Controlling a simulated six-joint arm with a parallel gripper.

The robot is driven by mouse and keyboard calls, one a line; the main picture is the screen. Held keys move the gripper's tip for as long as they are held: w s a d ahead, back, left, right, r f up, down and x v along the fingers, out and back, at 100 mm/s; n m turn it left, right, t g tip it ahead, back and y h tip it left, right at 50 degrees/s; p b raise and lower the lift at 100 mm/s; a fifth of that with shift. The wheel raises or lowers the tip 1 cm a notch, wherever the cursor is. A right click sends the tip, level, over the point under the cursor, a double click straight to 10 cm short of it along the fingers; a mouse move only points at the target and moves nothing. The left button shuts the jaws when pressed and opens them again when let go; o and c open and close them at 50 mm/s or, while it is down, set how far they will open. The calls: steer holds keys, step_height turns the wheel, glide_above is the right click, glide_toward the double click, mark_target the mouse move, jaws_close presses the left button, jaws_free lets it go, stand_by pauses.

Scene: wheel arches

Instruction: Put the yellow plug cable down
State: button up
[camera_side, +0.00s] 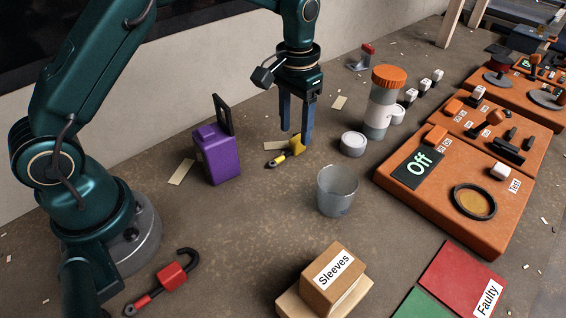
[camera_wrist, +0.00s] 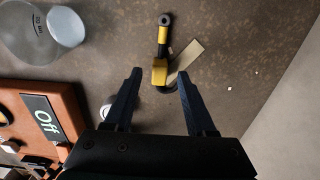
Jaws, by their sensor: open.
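The yellow plug cable (camera_side: 291,148) lies on the brown work surface below my gripper. It has a yellow plug block and a short lead with a dark ring end. It also shows in the wrist view (camera_wrist: 160,70), ahead of and between the fingertips. My gripper (camera_side: 295,137) is open, its two dark fingers pointing down. In the wrist view the fingers (camera_wrist: 158,75) stand apart with nothing held between them. In the side view the fingertips are close to the plug; whether they touch it I cannot tell.
A purple box (camera_side: 219,155) stands left of the plug, a clear cup (camera_side: 337,190) in front, a white round lid (camera_side: 353,144) to the right. An orange-capped jar (camera_side: 380,110) and orange test panels (camera_side: 440,195) stand farther right. A red plug cable (camera_side: 172,276) lies near my base.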

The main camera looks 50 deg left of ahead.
mark_target(295, 140)
step_height(295, 140, up, 8)
steer(key=r, duration=0.1)
steer(key=s+r+t, duration=0.3)
steer(key=s+r, duration=0.3)
steer(key=s, duration=0.3)
steer(key=s+a+f+t, duration=0.1)
steer(key=s+f+t, duration=0.1)
steer(key=s, duration=0.9)
steer(key=shift+f+t, duration=0.3)
steer(key=shift+f, duration=0.55)
